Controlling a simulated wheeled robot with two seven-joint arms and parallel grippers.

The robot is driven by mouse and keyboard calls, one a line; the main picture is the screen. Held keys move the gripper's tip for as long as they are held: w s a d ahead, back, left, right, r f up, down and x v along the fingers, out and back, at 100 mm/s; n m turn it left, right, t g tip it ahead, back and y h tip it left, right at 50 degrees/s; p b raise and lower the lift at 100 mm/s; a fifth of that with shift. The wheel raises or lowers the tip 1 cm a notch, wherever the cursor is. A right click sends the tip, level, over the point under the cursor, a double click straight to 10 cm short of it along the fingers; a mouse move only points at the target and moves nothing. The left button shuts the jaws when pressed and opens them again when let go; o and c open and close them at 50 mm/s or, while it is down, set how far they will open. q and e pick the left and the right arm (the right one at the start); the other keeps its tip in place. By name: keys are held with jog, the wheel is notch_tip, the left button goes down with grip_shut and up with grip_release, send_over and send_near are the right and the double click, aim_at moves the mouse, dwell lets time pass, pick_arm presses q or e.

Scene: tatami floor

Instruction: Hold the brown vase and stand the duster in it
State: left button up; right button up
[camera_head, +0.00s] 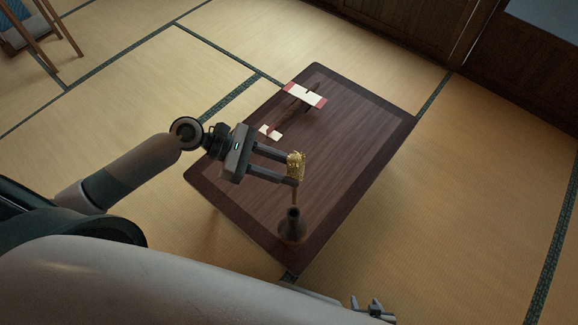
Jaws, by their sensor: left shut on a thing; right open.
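The brown vase (292,229) stands upright near the front corner of the low dark wooden table, with a narrow neck and a wide base. My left gripper (293,169) is shut on the duster (297,161), around its golden head, above the vase. The thin handle points down to the vase's mouth. I cannot tell whether its tip is inside the mouth or just over it. My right gripper (370,308) is open at the bottom edge, beyond the table's front corner and apart from the vase. It is partly hidden by my arm.
The table (350,150) carries a red and white item (305,95) on a dark stand near its back edge and small white pieces (270,132) nearby. The table's right half is clear. A wooden-legged item (40,35) stands at the far left on tatami.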

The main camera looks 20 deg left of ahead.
pick_arm(q)
jog(key=w+a+r+n+t+y, duration=0.2)
jog(key=w+a+r+n+t, duration=0.3)
jog(key=r, duration=0.3)
jog(key=shift+w+a, duration=0.3)
jog(key=shift+a, duration=0.25)
pick_arm(e)
jog(key=c, duration=0.4)
pick_arm(q)
jog(key=shift+d+r, duration=0.1)
jog(key=shift+d, duration=0.05)
pick_arm(e)
jog(key=shift+c, duration=0.4)
